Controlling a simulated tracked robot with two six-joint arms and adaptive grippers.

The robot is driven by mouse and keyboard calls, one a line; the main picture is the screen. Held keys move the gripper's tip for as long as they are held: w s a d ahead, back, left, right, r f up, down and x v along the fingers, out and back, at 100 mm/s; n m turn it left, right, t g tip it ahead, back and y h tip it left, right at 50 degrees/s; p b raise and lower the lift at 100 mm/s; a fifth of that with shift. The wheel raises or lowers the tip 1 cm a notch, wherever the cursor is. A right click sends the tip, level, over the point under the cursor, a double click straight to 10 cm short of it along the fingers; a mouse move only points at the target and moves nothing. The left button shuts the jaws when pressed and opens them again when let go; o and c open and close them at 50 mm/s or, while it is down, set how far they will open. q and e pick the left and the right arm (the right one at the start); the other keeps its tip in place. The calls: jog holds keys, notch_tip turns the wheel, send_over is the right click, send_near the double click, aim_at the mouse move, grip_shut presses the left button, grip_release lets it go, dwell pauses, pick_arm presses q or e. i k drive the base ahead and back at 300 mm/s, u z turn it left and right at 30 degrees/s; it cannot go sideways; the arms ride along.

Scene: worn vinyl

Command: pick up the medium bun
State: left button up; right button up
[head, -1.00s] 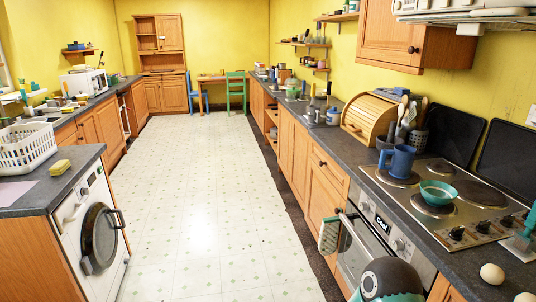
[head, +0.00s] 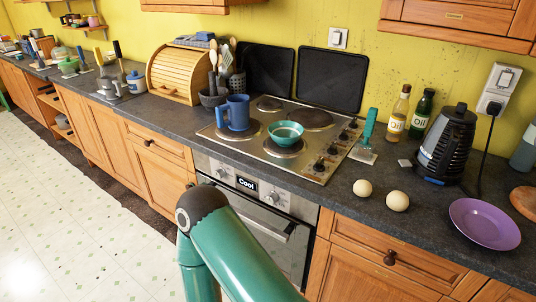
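Two pale round buns lie on the dark worktop right of the hob: a slightly smaller one (head: 363,188) and a slightly larger one (head: 397,201) to its right. They are close together but apart. I cannot tell for sure which of them is the medium bun. Neither gripper shows in the head view. Only a green and dark elbow part of one of my arms rises at the bottom, in front of the oven and left of the buns.
A purple plate (head: 485,223), a black kettle (head: 447,146) and oil bottles (head: 397,113) stand right of and behind the buns. The hob holds a blue mug (head: 238,112) and a teal bowl (head: 286,133). The worktop just before the buns is clear.

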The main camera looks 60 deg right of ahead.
aim_at(398, 200)
jog(key=u, duration=0.3)
jog(key=i, duration=0.2)
jog(key=z, duration=2.35)
jog(key=i, duration=0.15)
jog(key=u, duration=4)
jog(key=k, duration=0.6)
jog(key=z, duration=5.8)
